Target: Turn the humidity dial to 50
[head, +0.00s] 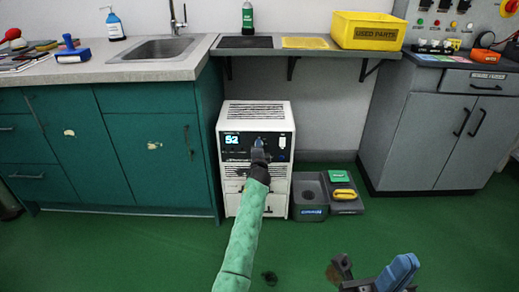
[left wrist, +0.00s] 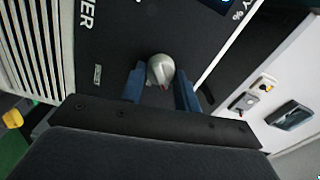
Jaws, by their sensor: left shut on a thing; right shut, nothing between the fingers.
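The white dehumidifier (head: 228,180) stands on the floor under the shelf. Its black panel has a lit display (head: 232,140) that appears to read 52. My left gripper (head: 258,146) reaches to the panel and hides the dial in the head view. My right gripper (head: 398,272) is shut and empty at the lower right of the head view, away from the dehumidifier.
Grey bins (head: 309,196) stand on the floor right of the dehumidifier, one with a yellow item (head: 345,194). Green cabinets (head: 140,150) are at left, a grey cabinet (head: 425,140) at right. A shelf (head: 300,51) hangs above. The green floor in front is mostly clear.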

